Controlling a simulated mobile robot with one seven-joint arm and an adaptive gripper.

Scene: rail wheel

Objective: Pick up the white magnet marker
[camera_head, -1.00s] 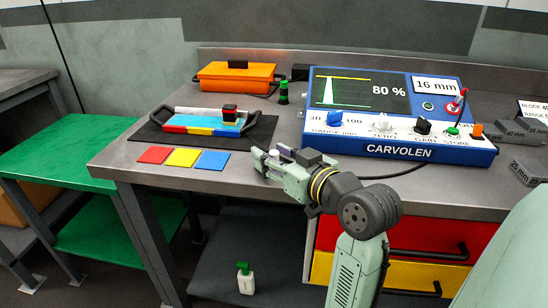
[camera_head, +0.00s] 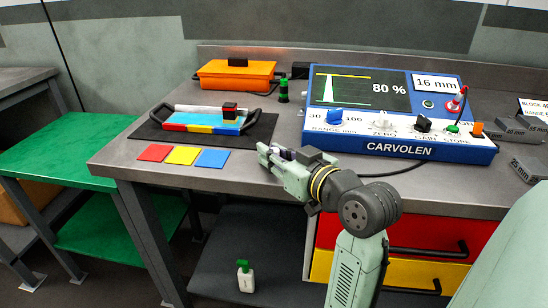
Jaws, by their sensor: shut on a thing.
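My gripper (camera_head: 272,155) is at the front edge of the workbench, right of the coloured squares and left of the blue instrument. It is shut on a small pale piece, which I take to be the white magnet marker (camera_head: 277,150). The fingers hide most of it, and I cannot tell whether it still touches the bench top. The red square (camera_head: 155,153), yellow square (camera_head: 183,156) and blue square (camera_head: 212,159) lie flat in a row to the left of my gripper.
The blue instrument (camera_head: 400,148) stands close on the right. A black mat (camera_head: 262,132) bears a handled device with coloured blocks (camera_head: 205,120). Behind are an orange case (camera_head: 237,75) and a green-capped item (camera_head: 283,90). A white bottle (camera_head: 245,279) stands on the lower shelf.

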